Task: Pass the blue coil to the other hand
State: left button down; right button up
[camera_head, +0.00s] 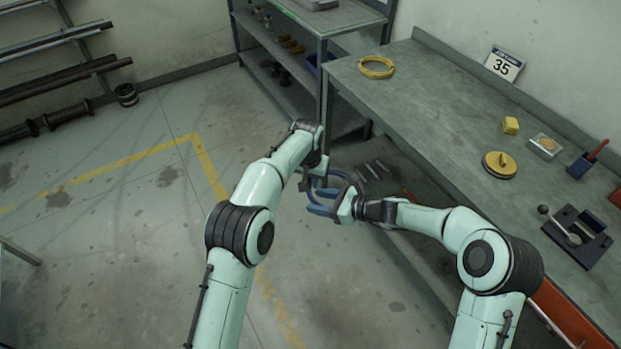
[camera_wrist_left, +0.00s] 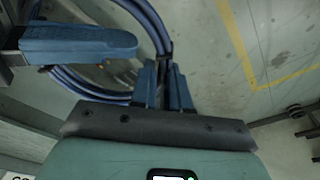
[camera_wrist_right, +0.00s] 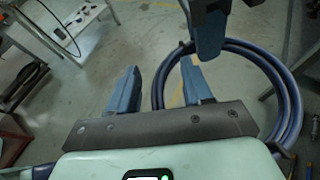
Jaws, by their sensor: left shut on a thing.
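The blue coil (camera_head: 347,175) is a ring of several strands held in the air between my two hands. My left gripper (camera_head: 313,180) is shut on it; in the left wrist view, its blue fingers (camera_wrist_left: 164,85) close on the strands (camera_wrist_left: 150,22). My right gripper (camera_head: 320,201) is open beside the coil. In the right wrist view, the coil (camera_wrist_right: 288,95) hangs behind the right fingers (camera_wrist_right: 160,88), and its left side shows between them. Whether the strands lie within the jaws' depth is unclear. A right finger also shows in the left wrist view (camera_wrist_left: 80,43).
A workbench (camera_head: 440,120) on the right carries a yellow ring (camera_head: 376,67), a yellow round part (camera_head: 499,164) and a number 35 sign (camera_head: 505,64). A shelf unit (camera_head: 290,40) stands behind.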

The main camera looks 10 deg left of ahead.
jog(key=v, duration=1.2)
jog(key=s+d+f+n+g+h, duration=0.25)
jog(key=s+f, duration=0.55)
jog(key=f, duration=0.4)
jog(key=s+d+f+n+g+h, duration=0.2)
jog(key=s+f+n+h, duration=0.2)
jog(key=s+f, duration=0.5)
jog(key=s+d+f+n+h, duration=0.1)
jog(key=s+f+n+h, duration=0.1)
jog(key=s+f+n, duration=0.9)
jog(key=s, duration=0.4)
